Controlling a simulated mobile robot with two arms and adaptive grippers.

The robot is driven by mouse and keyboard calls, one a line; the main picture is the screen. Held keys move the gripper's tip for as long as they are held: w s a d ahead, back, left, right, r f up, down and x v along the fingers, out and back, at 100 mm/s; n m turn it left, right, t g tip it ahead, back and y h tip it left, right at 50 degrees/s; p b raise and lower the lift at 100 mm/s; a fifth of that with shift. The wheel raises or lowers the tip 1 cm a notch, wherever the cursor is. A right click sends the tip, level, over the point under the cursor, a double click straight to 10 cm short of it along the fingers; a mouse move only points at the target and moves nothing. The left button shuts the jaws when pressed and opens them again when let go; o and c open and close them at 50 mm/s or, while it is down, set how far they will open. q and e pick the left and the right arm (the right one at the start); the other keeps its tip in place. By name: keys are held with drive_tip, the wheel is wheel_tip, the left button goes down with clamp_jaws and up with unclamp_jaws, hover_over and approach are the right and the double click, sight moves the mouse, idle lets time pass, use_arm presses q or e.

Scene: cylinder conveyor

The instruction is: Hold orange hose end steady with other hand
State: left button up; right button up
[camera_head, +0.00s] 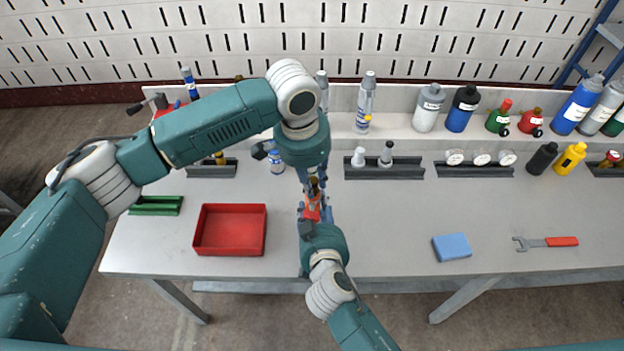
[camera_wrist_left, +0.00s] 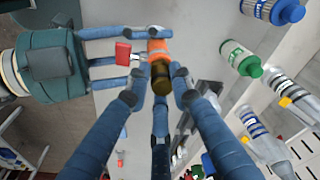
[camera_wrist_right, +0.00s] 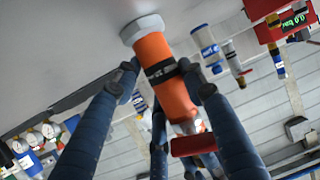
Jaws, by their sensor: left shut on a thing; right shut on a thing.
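The orange hose end (camera_head: 311,207) is held above the table between my two grippers. In the right wrist view it is an orange cylinder (camera_wrist_right: 160,62) with a pale hex nut at its top and a red lever (camera_wrist_right: 193,144) below. My right gripper (camera_head: 315,212) is shut on its orange body; its fingertips (camera_wrist_right: 163,80) press both sides. My left gripper (camera_head: 313,180) comes from above and is shut on a dark brass-coloured piece (camera_wrist_left: 161,80), which lines up with the orange part (camera_wrist_left: 157,47). The joint between them is partly hidden by fingers.
A blue block (camera_head: 452,247) and a wrench (camera_head: 545,243) lie to the right. Bottles and gauges (camera_head: 480,157) line the back. The table between the block and the grippers is clear.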

sight(314, 178)
use_arm(q)
drive_tip(key=shift+w+r, duration=0.1)
drive_tip(key=shift+w, duration=0.15)
clamp_jaws()
use_arm(e)
drive_tip(key=shift+a, duration=0.2)
use_arm(q)
drive_tip(key=shift+w+r, duration=0.1)
drive_tip(key=shift+r, duration=0.1)
use_arm(e)
drive_tip(key=shift+s, duration=0.1)
use_arm(q)
drive_tip(key=shift+d+r, duration=0.1)
drive_tip(key=shift+r, duration=0.95)
use_arm(e)
drive_tip(key=shift+s+f, duration=0.1)
drive_tip(key=shift+f, duration=0.15)
use_arm(q)
drive_tip(key=shift+r, duration=0.3)
drive_tip(key=shift+s+r, duration=0.15)
drive_tip(key=shift+s, duration=0.05)
drive_tip(key=shift+r, duration=0.35)
use_arm(e)
drive_tip(key=shift+d, duration=0.1)
drive_tip(key=shift+r, duration=0.2)
use_arm(q)
wheel_tip(314, 178, up, 8)
drive_tip(key=shift+f, duration=0.25)
